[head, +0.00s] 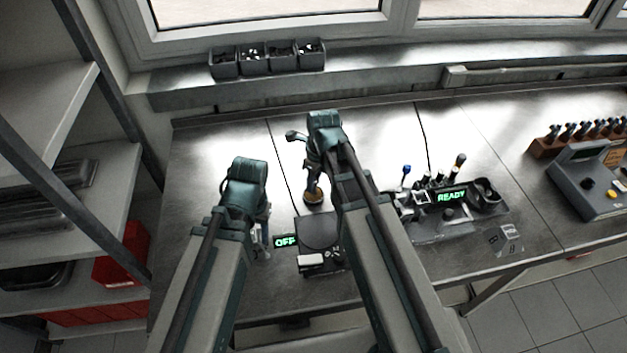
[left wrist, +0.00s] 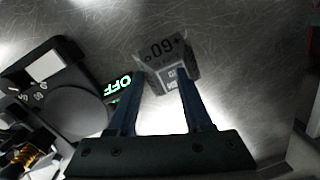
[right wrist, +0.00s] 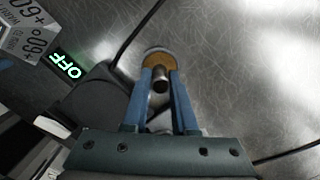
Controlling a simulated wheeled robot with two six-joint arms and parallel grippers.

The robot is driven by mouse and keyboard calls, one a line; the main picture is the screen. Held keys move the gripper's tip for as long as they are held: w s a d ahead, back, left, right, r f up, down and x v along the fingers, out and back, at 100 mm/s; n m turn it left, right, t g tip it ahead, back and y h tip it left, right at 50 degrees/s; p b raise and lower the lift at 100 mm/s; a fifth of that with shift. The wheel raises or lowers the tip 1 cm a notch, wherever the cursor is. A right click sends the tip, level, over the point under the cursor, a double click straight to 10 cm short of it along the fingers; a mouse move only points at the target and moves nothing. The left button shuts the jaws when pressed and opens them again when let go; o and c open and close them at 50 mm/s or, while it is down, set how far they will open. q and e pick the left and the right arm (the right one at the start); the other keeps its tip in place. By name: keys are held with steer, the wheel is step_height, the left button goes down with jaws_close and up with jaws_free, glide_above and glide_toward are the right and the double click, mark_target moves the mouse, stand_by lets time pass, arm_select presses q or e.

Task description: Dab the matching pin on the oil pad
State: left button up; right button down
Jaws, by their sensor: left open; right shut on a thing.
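My right gripper (right wrist: 160,88) is shut on a small metal pin (right wrist: 159,82), seen nearly end-on between the blue fingertips. The round amber oil pad (right wrist: 157,60) lies just beyond the fingertips; I cannot tell whether the pin touches it. The oil pad (head: 314,197) also shows in the head view, beneath my right gripper (head: 312,178). My left gripper (left wrist: 157,92) is open, with a grey block (left wrist: 163,52) marked with 60 and other characters just beyond its fingertips. In the head view my left gripper (head: 262,228) is low over the table, left of the OFF display.
A dark device with a round plate (head: 320,231) and a green OFF display (head: 285,241) stands between my arms. A READY station (head: 452,197) with upright tools is to the right. Small bins (head: 268,65) stand on the back ledge. A grey console (head: 588,185) is at far right.

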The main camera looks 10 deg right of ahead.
arm_select(q)
steer(key=shift+f+b, duration=0.3)
arm_select(e)
steer(key=shift+f, duration=0.35)
